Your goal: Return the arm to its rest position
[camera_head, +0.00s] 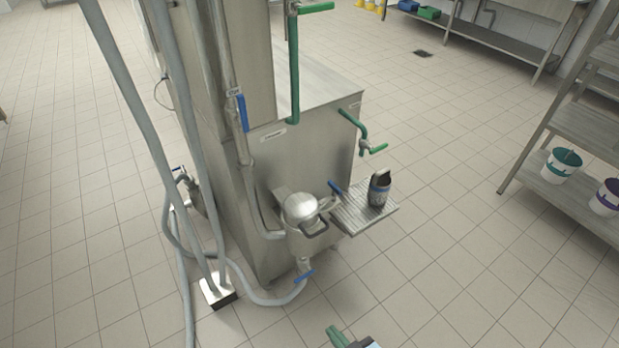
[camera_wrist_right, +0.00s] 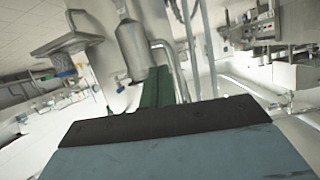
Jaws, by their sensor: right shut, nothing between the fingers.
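My right gripper (camera_head: 338,337) shows only as green fingertips at the bottom edge of the head view, over bare floor. It is shut and empty, and in the right wrist view its green fingers (camera_wrist_right: 157,88) point away from the camera. The steel cup filler machine (camera_head: 305,165) stands well beyond it, apart from the gripper. My left gripper is not in either view.
Grey hoses (camera_head: 118,75) run down the machine's left side to a floor drain box (camera_head: 217,292). A steel shelf (camera_head: 565,190) with a teal-banded bucket (camera_head: 561,166) and a purple-banded bucket (camera_head: 606,197) stands at the right. The tiled floor between is clear.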

